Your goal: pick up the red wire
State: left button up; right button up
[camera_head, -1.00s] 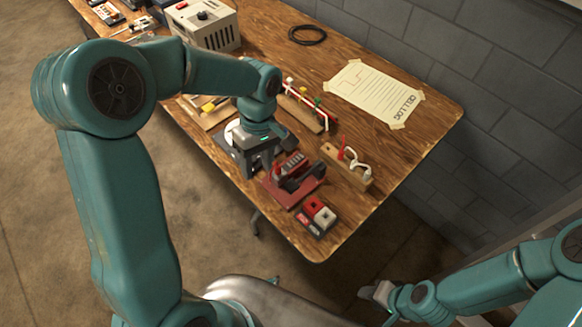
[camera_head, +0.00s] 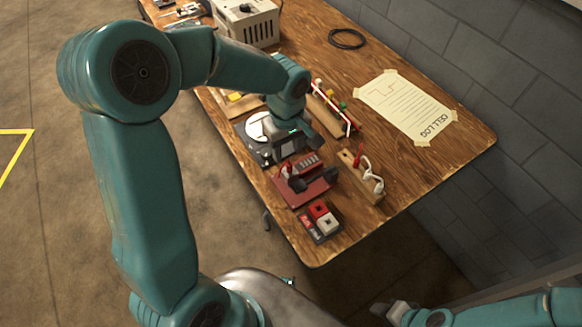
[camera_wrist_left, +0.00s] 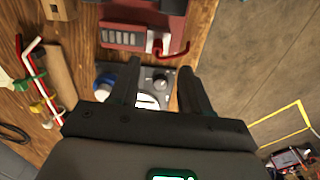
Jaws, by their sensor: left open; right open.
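Thin red pieces show in two places in the head view. A red wire end (camera_head: 359,152) rises beside white wires on a small wooden block (camera_head: 347,159). A longer rack (camera_head: 325,117) holds red, white, green and yellow parts. In the left wrist view, a bent red rod or wire (camera_wrist_left: 21,62) lies along that rack at the left. I cannot tell which is the red wire meant. My left gripper (camera_head: 302,148) is open and empty over a dark device with a white disc (camera_wrist_left: 147,101), to the right of the rack in the wrist view. My right gripper (camera_head: 388,310) is off the table, low right.
A red-based device (camera_head: 303,188) and a red-and-white switch box (camera_head: 321,220) stand near the table's front corner. A beige box (camera_head: 250,22), a black cable coil (camera_head: 347,38) and a taped sheet (camera_head: 408,106) lie farther back. Bare wood is free right of the wire block.

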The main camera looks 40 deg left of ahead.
aim_at(289, 164)
pick_arm(q)
jog(key=f, duration=0.7)
jog(key=shift+d, duration=0.2)
grip_shut()
